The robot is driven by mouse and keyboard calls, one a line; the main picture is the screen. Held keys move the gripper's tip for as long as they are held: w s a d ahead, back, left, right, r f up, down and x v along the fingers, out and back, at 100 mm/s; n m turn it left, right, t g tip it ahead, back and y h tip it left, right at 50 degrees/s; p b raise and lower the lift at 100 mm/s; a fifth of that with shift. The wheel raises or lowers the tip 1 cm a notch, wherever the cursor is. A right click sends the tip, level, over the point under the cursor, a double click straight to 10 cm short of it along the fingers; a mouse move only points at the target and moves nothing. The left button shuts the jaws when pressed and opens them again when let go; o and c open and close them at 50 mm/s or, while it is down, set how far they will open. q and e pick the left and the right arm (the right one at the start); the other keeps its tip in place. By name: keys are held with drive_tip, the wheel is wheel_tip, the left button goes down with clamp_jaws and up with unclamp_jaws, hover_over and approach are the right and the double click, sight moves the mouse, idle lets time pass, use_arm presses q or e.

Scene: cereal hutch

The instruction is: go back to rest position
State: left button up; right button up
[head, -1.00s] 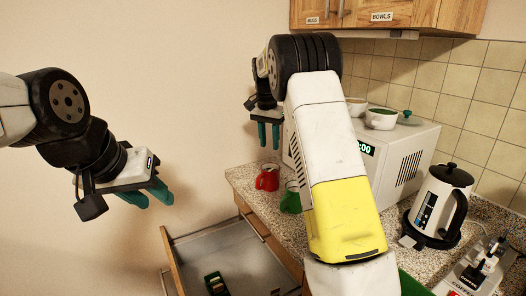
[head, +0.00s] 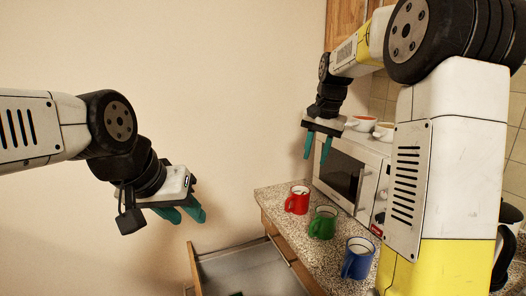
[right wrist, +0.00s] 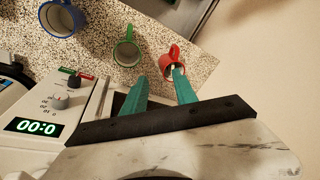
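My left gripper (head: 184,213) hangs at the left in the head view, in front of the bare wall, with nothing at its teal fingers; the gap between them is hard to judge from this angle. My right gripper (head: 317,158) points down in front of the microwave, above the counter. Its two teal fingers are apart and empty, as the right wrist view also shows (right wrist: 163,82).
A red mug (head: 297,200), a green mug (head: 323,222) and a blue mug (head: 358,258) stand on the speckled counter (head: 278,198). The microwave (head: 338,172) carries bowls (head: 362,123). An open drawer (head: 245,270) juts out below. The wall side at left is clear.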

drive_tip(key=s+a+f+n+t+y, duration=0.1)
drive_tip(key=s+n, duration=0.5)
drive_tip(key=s, duration=2.1)
drive_tip(key=a+t, duration=0.1)
drive_tip(key=t, duration=0.1)
drive_tip(key=shift+f+t, duration=0.3)
use_arm(q)
drive_tip(key=shift+a, duration=0.1)
use_arm(e)
drive_tip(key=shift+s+a, duration=0.1)
drive_tip(key=shift+s, duration=0.05)
